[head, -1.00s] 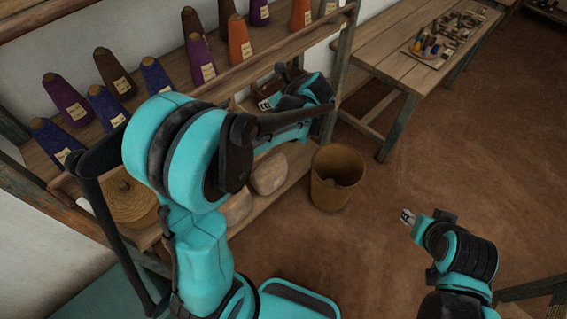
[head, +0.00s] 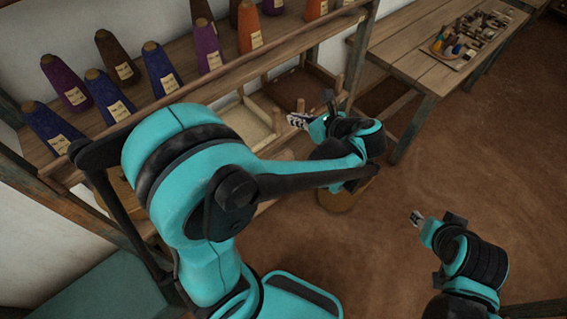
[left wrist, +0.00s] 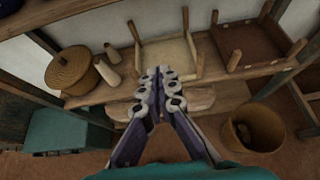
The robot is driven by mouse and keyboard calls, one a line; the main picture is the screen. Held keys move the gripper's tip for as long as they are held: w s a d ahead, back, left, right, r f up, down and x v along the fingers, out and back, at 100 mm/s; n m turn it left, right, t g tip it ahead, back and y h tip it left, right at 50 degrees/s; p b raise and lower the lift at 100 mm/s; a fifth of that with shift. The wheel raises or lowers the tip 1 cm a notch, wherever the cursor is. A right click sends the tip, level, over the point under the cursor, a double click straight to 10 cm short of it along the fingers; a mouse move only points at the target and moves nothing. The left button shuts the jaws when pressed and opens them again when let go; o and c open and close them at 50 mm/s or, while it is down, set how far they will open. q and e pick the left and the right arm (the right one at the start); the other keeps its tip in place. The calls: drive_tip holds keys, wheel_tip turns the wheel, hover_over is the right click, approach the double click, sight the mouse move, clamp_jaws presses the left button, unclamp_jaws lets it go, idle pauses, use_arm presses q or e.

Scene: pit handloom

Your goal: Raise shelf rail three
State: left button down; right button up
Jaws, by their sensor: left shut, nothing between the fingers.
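A long wooden rail (head: 225,88) runs along the front of the shelf board with yarn cones in the head view. I cannot tell which rail is number three. My left gripper (head: 297,121) is shut and empty, apart from this rail and below it in the picture, in front of the shelf unit. In the left wrist view the shut fingers (left wrist: 165,75) point towards the middle shelf board (left wrist: 98,94), and no rail lies between them. My right gripper (head: 415,218) is out over the floor at the right, away from the shelves; its fingers are too small to read.
Several labelled yarn cones (head: 163,68) stand on the upper shelf. A lidded basket (left wrist: 72,72) and wooden frames (left wrist: 170,60) sit on the middle shelf. A round bin (left wrist: 253,128) stands on the floor. A table (head: 418,72) with tools is at the back right. Floor at right is clear.

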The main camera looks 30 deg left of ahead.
use_arm(q)
drive_tip(key=s+f+n+h+b, duration=0.6)
drive_tip(key=s+f+n+b, duration=0.2)
drive_tip(key=f+n, duration=0.3)
drive_tip(key=shift+s+f+n+h+b, duration=0.15)
drive_tip(key=shift+f+n+h+b, duration=0.25)
drive_tip(key=shift+b, duration=0.5)
drive_tip(key=s+d+f+n+t+h+b, duration=0.2)
drive_tip(key=s+d+f+n+h+b, duration=0.1)
drive_tip(key=f+n+b, duration=0.4)
drive_tip(key=s+n+h, duration=0.1)
drive_tip(key=s+n, duration=0.1)
drive_tip(key=n, duration=0.1)
drive_tip(key=shift+d+f+n+t+b, duration=0.2)
drive_tip(key=shift+d+n+t+b, duration=0.1)
drive_tip(key=shift+d+b, duration=0.1)
idle(0.5)
